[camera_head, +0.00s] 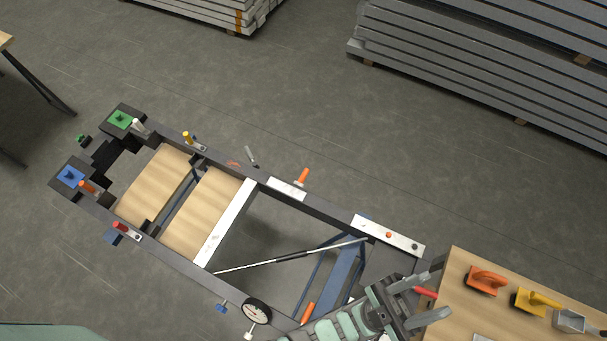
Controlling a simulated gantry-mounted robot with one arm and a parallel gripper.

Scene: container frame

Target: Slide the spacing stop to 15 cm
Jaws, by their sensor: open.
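My gripper (440,292) is at the lower right of the dark metal frame (335,217), its two fingers apart and pointing right. A red handle-like piece (425,292) shows between the fingers; I cannot tell whether they touch it or what it belongs to. No part is clearly marked as the spacing stop. A pale plate with an orange handle (303,177) sits on the frame's upper rail. A longer pale plate (375,230) with an orange knob (388,235) lies further right on that rail. No 15 cm mark is readable.
Two wooden boards (205,210) lie across the frame's left part, beside a pale crossbar (230,225). A round dial (257,311) is on the lower rail. A wooden table (460,262) with tools stands at lower right. Stacked beams (480,70) lie behind; floor between is clear.

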